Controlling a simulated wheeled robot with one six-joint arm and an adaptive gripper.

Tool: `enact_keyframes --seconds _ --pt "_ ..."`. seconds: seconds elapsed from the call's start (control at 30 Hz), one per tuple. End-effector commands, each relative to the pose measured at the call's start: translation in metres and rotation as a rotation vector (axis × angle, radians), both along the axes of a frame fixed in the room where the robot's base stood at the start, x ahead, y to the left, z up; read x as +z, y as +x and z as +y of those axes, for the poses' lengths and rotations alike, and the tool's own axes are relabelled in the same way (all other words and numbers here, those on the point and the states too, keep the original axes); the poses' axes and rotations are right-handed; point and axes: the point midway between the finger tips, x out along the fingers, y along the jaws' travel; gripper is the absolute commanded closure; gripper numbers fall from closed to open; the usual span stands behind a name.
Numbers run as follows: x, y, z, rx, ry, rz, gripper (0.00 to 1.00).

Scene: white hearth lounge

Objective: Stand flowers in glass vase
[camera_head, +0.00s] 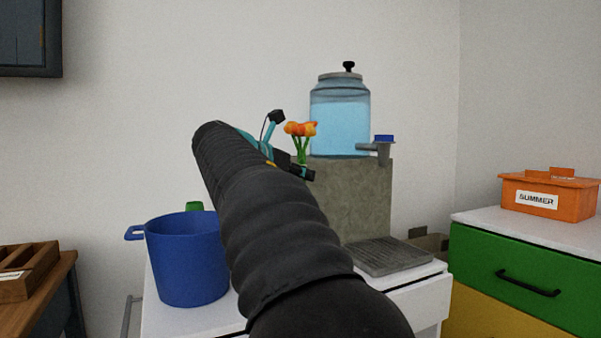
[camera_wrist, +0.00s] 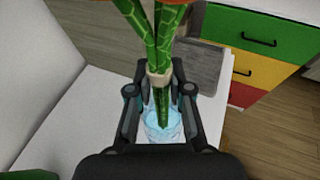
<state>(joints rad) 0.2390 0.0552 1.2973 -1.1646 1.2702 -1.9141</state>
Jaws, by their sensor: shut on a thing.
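The flowers (camera_head: 300,129) are orange blooms on green stems, held up beyond my arm in the head view. In the wrist view their thick green stems (camera_wrist: 166,35) are bound by a pale band. My gripper (camera_wrist: 160,92) is shut on the bunch at about the band; it also shows in the head view (camera_head: 298,170). A clear, bluish glass vase (camera_wrist: 168,129) stands on the white top below the gripper. The lower stem ends overlap the vase in the wrist view; I cannot tell whether they are inside it. My arm hides the vase in the head view.
A blue pot (camera_head: 187,262) stands left of my arm. A water dispenser (camera_head: 340,118) sits on a stone block (camera_head: 367,200) behind, with a grooved grey tray (camera_head: 388,256) in front. An orange SUMMER box (camera_head: 548,196) is on the drawers (camera_head: 525,265) at right.

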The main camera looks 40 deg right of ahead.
Motion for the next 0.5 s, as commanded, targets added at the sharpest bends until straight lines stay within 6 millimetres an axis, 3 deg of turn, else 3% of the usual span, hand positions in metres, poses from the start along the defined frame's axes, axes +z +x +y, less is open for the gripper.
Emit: enact_keyframes --seconds 0.5 --pt "-0.013 0.000 0.000 0.001 -0.001 0.000 1.00"
